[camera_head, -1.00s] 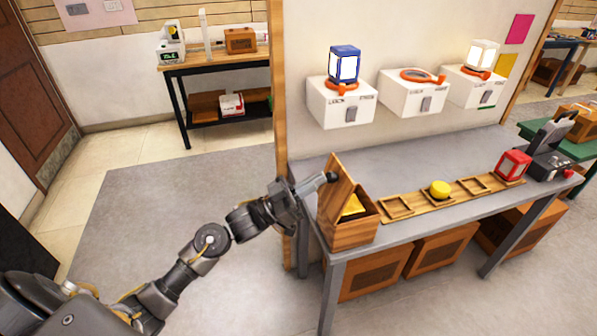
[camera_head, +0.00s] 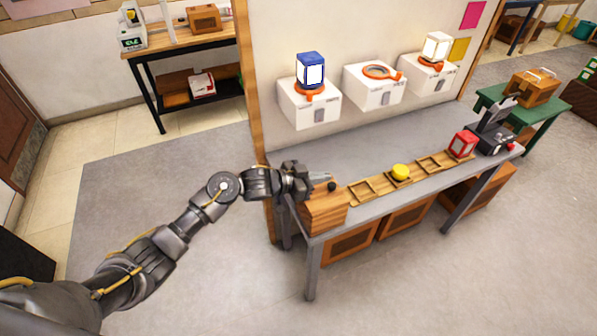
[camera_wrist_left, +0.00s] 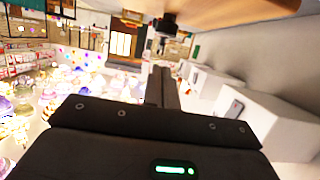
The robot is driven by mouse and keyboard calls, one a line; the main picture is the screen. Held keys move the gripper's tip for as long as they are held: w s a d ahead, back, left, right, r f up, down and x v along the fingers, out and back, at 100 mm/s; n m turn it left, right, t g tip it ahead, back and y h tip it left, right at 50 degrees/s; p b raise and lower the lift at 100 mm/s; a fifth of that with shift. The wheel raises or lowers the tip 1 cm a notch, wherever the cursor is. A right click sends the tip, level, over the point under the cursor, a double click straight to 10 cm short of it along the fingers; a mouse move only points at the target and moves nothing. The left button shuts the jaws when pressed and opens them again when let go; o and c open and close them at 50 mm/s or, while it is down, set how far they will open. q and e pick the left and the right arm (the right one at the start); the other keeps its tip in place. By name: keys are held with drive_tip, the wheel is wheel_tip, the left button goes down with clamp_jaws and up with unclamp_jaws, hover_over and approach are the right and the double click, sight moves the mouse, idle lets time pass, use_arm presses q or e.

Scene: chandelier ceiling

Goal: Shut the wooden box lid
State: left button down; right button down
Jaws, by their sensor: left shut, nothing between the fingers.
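The wooden box (camera_head: 324,216) stands at the left end of the grey table. Its lid is down over the box top, largely hidden by my left gripper (camera_head: 328,187), so I cannot tell whether it is fully flush. The left gripper is shut and empty, lying across the top of the box at the lid; contact is not clear. Its shut fingers also show in the left wrist view (camera_wrist_left: 163,88). My right gripper is not in view.
A wooden tray strip (camera_head: 372,184) holds a yellow round piece (camera_head: 400,172) right of the box. A red lantern (camera_head: 462,144) and a black device (camera_head: 492,138) stand farther right. White wall boxes, one bearing a blue lantern (camera_head: 311,70), overhang the table's back.

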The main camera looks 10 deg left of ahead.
sight(327, 191)
use_arm(q)
drive_tip(key=shift+w+d+f, duration=0.3)
drive_tip(key=shift+d+f, duration=0.2)
drive_tip(key=shift+d, duration=0.05)
drive_tip(key=shift+w+d+f+b, duration=0.35)
drive_tip(key=shift+f+b, duration=0.1)
drive_tip(key=shift+b, duration=0.1)
drive_tip(key=shift+d+f, duration=0.15)
drive_tip(key=shift+f, duration=0.05)
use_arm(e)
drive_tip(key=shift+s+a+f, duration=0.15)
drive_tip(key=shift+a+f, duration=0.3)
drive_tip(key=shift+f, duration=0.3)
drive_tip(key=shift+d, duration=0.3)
